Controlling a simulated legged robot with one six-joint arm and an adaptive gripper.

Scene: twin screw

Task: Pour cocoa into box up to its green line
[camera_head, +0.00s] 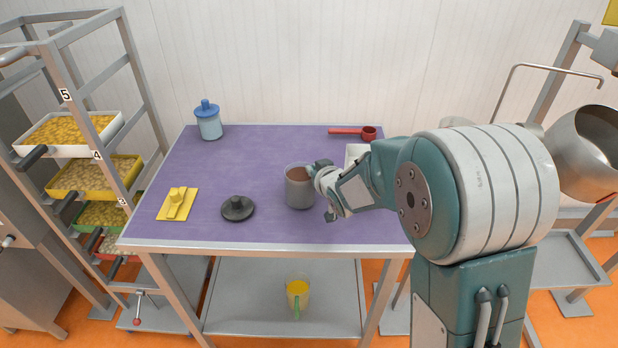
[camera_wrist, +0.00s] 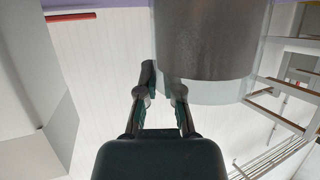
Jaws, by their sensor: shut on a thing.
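A clear jar (camera_head: 299,190) of brown cocoa stands upright at the front middle of the purple table top; I cannot tell whether it is lifted slightly. My gripper (camera_head: 322,184) is at its right side, shut on its wall. In the wrist view the fingers (camera_wrist: 165,88) meet the edge of the jar (camera_wrist: 210,40), whose cocoa stops short of the clear rim. A white box (camera_head: 356,152) is behind my arm and mostly hidden in the head view. A large pale block (camera_wrist: 30,90), perhaps this box, fills the left of the wrist view. No green line shows.
A black lid (camera_head: 237,209) and a yellow item (camera_head: 177,204) lie left of the jar on the table top (camera_head: 270,150). A blue-lidded jar (camera_head: 209,122) and a red scoop (camera_head: 352,131) are at the back. A yellow-filled jug (camera_head: 298,294) stands on the lower shelf.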

